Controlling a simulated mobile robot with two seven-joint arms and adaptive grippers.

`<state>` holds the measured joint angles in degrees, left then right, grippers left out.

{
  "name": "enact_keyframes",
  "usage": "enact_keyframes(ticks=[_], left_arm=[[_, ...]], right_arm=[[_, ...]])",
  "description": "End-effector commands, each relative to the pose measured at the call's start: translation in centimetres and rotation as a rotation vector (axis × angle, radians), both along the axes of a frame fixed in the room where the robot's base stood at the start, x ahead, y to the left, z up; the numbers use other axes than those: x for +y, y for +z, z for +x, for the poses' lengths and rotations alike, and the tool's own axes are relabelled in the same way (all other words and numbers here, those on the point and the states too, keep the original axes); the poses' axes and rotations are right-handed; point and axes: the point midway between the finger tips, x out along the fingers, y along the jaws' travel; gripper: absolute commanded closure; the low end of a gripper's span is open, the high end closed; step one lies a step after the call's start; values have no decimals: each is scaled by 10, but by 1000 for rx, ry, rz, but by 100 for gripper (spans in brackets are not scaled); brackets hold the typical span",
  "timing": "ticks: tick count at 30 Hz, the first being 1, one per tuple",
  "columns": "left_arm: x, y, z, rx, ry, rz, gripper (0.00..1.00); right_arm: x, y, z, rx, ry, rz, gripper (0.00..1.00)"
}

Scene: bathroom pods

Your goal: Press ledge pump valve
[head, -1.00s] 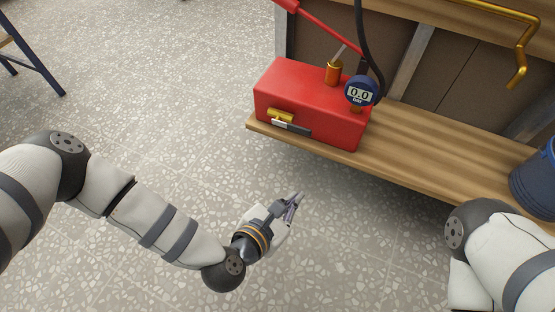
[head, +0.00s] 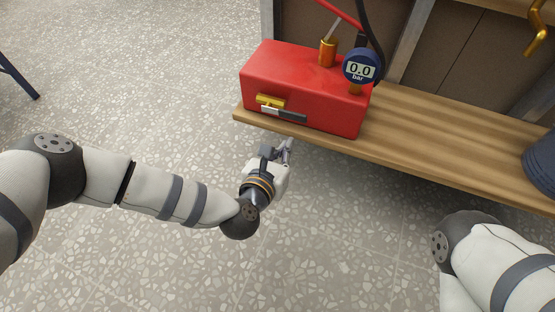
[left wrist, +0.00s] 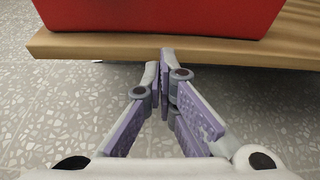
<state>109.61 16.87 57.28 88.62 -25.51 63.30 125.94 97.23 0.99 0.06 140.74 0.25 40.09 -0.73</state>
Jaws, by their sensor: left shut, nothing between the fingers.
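The red pump (head: 310,90) sits on the wooden ledge (head: 440,140) in the head view. On its front face is a valve (head: 271,101) with a brass body and a lever, white at its left end and dark at its right. A round blue gauge (head: 361,67) on the pump reads 0.0 bar. My left gripper (head: 287,145) is shut and empty, just in front of the ledge's edge and below the valve. In the left wrist view, its closed fingertips (left wrist: 166,58) point at the ledge edge, with the pump's red base (left wrist: 160,15) above. The valve is out of that view.
A dark blue bucket (head: 541,165) stands on the ledge at the right. A black hose (head: 372,35) rises behind the gauge. A bent brass pipe (head: 538,38) is at the upper right. The speckled floor at left is largely clear.

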Motion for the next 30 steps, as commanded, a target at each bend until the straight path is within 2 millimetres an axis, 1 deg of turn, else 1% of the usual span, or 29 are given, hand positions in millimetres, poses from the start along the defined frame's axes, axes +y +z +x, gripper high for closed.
enact_keyframes(ticks=[1, 3, 4, 6, 10, 14, 24, 30], left_arm=[[-4, -8, 10, 0, -1, 0, 100], [-8, -13, 22, 1, 0, -1, 100], [-7, 1, 21, -2, -1, -1, 100], [-6, 16, 20, -2, -2, 0, 100], [-5, 29, 20, -1, -1, 0, 100], [-5, 34, 20, 0, -1, 1, 100], [-5, 33, 19, 2, -1, -2, 100], [-5, 36, 10, 15, -1, -41, 100]], right_arm=[[0, -6, -2, 13, 1, 0, 100], [-1, -9, -4, 24, 2, 1, 100], [0, -4, -4, 18, 2, 1, 100], [0, -1, -2, 8, 1, 0, 100], [0, 1, -1, 3, 1, -1, 100], [0, 1, 0, 0, 0, 0, 100], [0, 0, 0, 0, 0, 0, 100], [0, 1, 0, -2, 0, 0, 100]])
